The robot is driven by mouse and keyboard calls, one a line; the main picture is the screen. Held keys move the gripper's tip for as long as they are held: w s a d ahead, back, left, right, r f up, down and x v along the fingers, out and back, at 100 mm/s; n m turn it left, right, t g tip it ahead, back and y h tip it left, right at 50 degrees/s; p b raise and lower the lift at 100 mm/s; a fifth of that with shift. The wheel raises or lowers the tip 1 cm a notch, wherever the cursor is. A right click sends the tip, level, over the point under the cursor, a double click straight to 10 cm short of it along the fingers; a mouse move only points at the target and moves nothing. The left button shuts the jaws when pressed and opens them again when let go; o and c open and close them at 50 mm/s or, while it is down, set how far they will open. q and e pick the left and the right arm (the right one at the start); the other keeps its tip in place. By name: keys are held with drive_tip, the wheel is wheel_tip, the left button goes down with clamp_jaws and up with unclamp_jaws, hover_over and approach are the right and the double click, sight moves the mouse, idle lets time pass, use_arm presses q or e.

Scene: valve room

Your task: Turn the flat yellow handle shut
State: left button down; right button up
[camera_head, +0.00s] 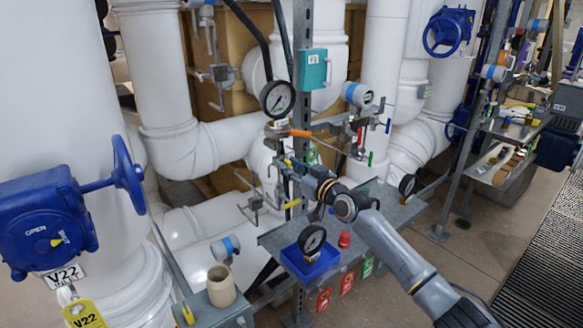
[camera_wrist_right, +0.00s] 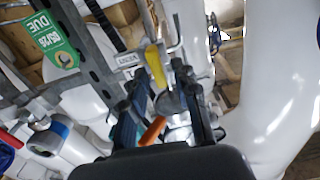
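The flat yellow handle (camera_wrist_right: 155,66) shows in the right wrist view, standing between the tips of my right gripper (camera_wrist_right: 162,80). The left finger is close to it, and a gap shows toward the right finger. I cannot tell whether either finger touches it. In the head view my right gripper (camera_head: 289,168) reaches from the right into the pipework by the grey post, and a small yellow piece shows at its tip. The gripper hides most of the valve there. My left gripper is not in view.
An orange lever (camera_head: 300,133) and a pressure gauge (camera_head: 277,99) are just above the gripper. Below it, a grey shelf (camera_head: 375,220) bears a gauge (camera_head: 312,239) and a red knob (camera_head: 345,239). A blue handwheel (camera_head: 128,175) stands at left. White pipes crowd the back.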

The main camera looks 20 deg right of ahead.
clamp_jaws()
drive_tip(key=shift+m, duration=0.4)
drive_tip(key=m, duration=0.7)
drive_tip(key=shift+w+d+f+b, duration=0.1)
drive_tip(key=shift+w+d+b, duration=0.05)
drive_tip(key=shift+d+b, duration=0.2)
drive_tip(key=shift+d+f+m+p, duration=0.15)
drive_tip(key=shift+m+p, duration=0.3)
drive_tip(key=shift+m, duration=1.25)
drive_tip(key=shift+f+m+p, duration=0.15)
drive_tip(key=shift+m+p, duration=0.3)
drive_tip(key=shift+m, duration=1.25)
drive_tip(key=shift+d+f+m+p, duration=0.15)
drive_tip(key=shift+m+p, duration=0.3)
drive_tip(key=shift+m, duration=1.25)
drive_tip(key=shift+a, duration=0.1)
